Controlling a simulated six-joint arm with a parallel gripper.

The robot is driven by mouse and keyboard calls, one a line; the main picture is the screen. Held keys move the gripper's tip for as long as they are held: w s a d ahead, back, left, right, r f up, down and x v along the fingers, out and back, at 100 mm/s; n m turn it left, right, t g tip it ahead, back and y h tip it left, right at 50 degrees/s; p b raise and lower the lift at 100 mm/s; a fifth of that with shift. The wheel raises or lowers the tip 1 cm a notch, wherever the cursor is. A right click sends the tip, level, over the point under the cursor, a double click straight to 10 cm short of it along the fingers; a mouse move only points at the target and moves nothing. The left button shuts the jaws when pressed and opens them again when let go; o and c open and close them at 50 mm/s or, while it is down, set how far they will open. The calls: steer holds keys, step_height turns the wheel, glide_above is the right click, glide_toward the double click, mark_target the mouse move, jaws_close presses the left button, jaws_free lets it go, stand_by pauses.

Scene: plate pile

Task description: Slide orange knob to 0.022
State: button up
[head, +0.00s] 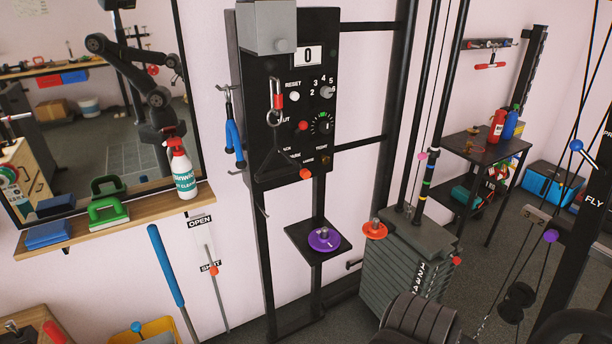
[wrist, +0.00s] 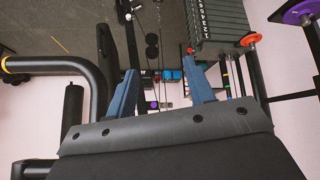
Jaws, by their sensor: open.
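Several orange or red-orange knobs show in the head view, and I cannot tell which one the task names. One (head: 213,270) sits on a thin upright rod between an OPEN sign (head: 200,223) and a SHUT sign (head: 210,267), near SHUT. Another (head: 305,173) is at the lower edge of the black control panel (head: 262,90). A third (head: 456,260) sticks out of the weight stack's side. My gripper (wrist: 162,68) shows in the wrist view with its two blue fingers apart and nothing between them. It is not directly seen in the head view.
A wooden shelf (head: 130,222) holds a spray bottle (head: 182,170) and blocks. A blue-handled bar (head: 166,265) leans beside the rod. A grey weight stack (head: 405,265) and a small black shelf with a purple disc (head: 324,239) stand right. In the wrist view, black tubing (wrist: 60,62) lies left.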

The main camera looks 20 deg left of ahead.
steer(key=w+d+r+n+t+h, duration=0.1)
steer(key=w+d+r+n+t, duration=0.2)
steer(key=w+r, duration=0.45)
steer(key=w+d+r+n+t+h, duration=0.1)
steer(key=w+d+r+t, duration=0.3)
steer(key=w, duration=0.7)
steer(key=n+y, duration=1.2)
steer(key=y, duration=0.7)
glide_toward(307, 176)
steer(key=x, duration=1.1)
